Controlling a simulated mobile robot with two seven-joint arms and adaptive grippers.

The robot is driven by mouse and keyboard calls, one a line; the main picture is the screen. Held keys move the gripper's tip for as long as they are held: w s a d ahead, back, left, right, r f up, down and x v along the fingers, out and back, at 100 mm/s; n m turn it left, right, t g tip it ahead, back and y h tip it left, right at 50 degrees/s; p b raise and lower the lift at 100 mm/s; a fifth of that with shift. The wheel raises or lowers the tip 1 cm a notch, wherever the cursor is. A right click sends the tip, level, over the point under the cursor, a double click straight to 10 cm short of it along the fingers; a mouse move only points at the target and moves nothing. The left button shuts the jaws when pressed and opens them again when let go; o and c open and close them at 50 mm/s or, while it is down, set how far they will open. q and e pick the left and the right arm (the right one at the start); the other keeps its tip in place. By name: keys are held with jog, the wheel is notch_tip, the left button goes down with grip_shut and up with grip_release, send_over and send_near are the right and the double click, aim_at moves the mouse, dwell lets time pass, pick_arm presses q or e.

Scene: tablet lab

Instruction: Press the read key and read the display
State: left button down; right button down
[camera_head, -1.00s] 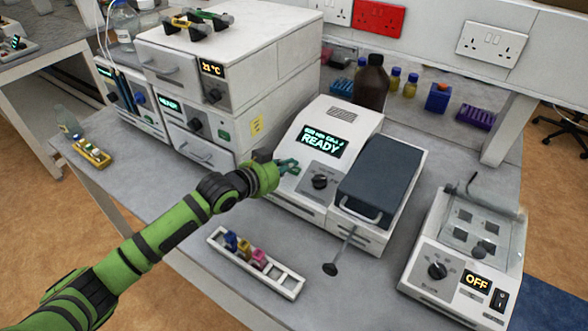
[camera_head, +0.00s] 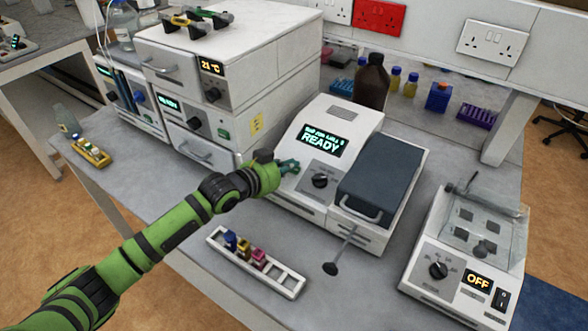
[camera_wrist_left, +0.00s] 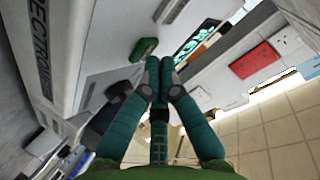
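The white reader (camera_head: 338,113) stands mid-bench with its display (camera_head: 319,143) lit. The large word on it reads "READY"; the smaller line above is too small to read surely. In the left wrist view, the green key (camera_wrist_left: 145,48) is on the white front panel, and part of the display (camera_wrist_left: 195,40) shows beyond it. My left gripper (camera_head: 289,166) is at the panel's left side, below the display. Its fingers are closed together and empty. In the wrist view the fingertips (camera_wrist_left: 160,62) are right beside the key; I cannot tell whether they touch it. My right gripper is not in view.
A dark knob (camera_head: 320,181) and a grey lid (camera_head: 380,178) are right of my gripper. A white tube rack (camera_head: 285,280) lies in front. Stacked white units (camera_head: 275,75) stand to the left. A device showing "OFF" (camera_head: 478,281) is at the right.

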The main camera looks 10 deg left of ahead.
pick_arm(q)
jog(key=shift+w+f+b, duration=0.1)
jog(key=shift+f+b, duration=0.2)
jog(key=shift+f, duration=0.05)
dwell(0.6)
dwell(0.3)
jog(key=shift+s+r+p, duration=0.3)
jog(key=shift+r+p, duration=0.45)
jog(key=shift+p, duration=0.2)
jog(key=shift+s+a+r+p, duration=0.1)
jog(key=shift+a+r+p, duration=0.05)
jog(key=shift+r+p, duration=0.45)
jog(key=r+p, duration=0.1)
jog(key=s+r+p, duration=0.1)
jog(key=p, duration=0.1)
jog(key=r+p, duration=0.1)
jog(key=shift+s+a+r, duration=0.2)
jog(key=shift+s+a, duration=0.1)
jog(key=shift+s, duration=0.05)
